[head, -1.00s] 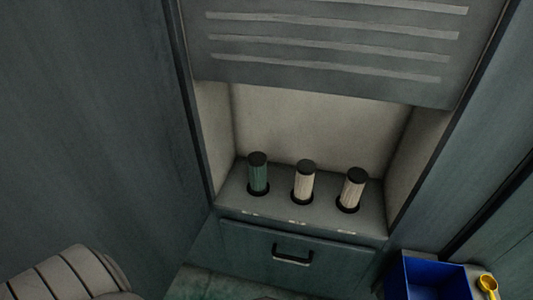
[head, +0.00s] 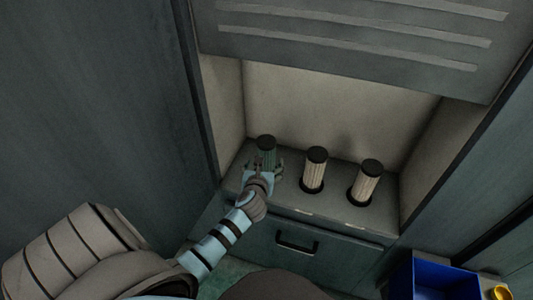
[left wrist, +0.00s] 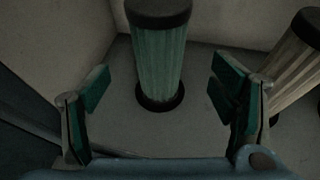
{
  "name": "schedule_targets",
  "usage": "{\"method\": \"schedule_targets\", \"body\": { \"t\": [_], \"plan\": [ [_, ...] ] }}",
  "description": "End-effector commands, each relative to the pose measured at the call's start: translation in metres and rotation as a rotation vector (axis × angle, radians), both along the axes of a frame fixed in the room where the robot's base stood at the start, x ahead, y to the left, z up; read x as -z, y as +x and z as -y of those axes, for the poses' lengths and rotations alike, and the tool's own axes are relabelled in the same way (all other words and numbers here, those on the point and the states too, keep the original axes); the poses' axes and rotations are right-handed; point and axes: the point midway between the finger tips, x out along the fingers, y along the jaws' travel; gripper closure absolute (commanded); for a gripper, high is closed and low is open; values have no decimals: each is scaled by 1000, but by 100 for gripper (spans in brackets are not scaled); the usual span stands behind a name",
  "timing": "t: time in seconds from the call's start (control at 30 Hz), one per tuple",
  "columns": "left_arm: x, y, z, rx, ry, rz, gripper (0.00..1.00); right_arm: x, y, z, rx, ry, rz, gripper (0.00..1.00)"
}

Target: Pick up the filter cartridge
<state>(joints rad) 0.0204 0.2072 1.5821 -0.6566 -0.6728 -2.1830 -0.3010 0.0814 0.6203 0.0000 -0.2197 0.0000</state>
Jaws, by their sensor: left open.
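Three filter cartridges with black caps stand in a row on a grey ledge inside the open cabinet. The green cartridge (head: 267,148) is at the left; a cream one (head: 314,170) is in the middle and another cream one (head: 366,182) at the right. My left gripper (head: 264,168) is in front of the green cartridge and hides its lower part in the head view. In the left wrist view the green cartridge (left wrist: 160,62) stands upright between and beyond the open fingers (left wrist: 158,92), with gaps on both sides. My right gripper is not in view.
The middle cream cartridge (left wrist: 297,65) is close to the right finger in the left wrist view. A drawer handle (head: 297,243) is below the ledge. A blue bin (head: 432,278) and a yellow object (head: 501,293) are at lower right.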

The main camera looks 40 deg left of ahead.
Motion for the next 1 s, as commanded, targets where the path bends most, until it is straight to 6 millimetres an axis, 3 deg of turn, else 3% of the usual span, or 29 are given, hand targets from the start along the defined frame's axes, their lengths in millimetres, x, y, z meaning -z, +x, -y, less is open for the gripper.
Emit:
{"method": "schedule_targets", "body": {
  "t": [0.03,0.4,0.67,1.0],
  "plan": [
    [9,9,-6,-1,0,1,21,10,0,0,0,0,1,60],
    [31,58,-36,-1,-5,0,21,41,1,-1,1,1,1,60],
    [30,66,-41,1,-5,1,21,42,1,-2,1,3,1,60],
    [30,66,-40,1,-6,0,72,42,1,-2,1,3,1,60]
  ]
}}
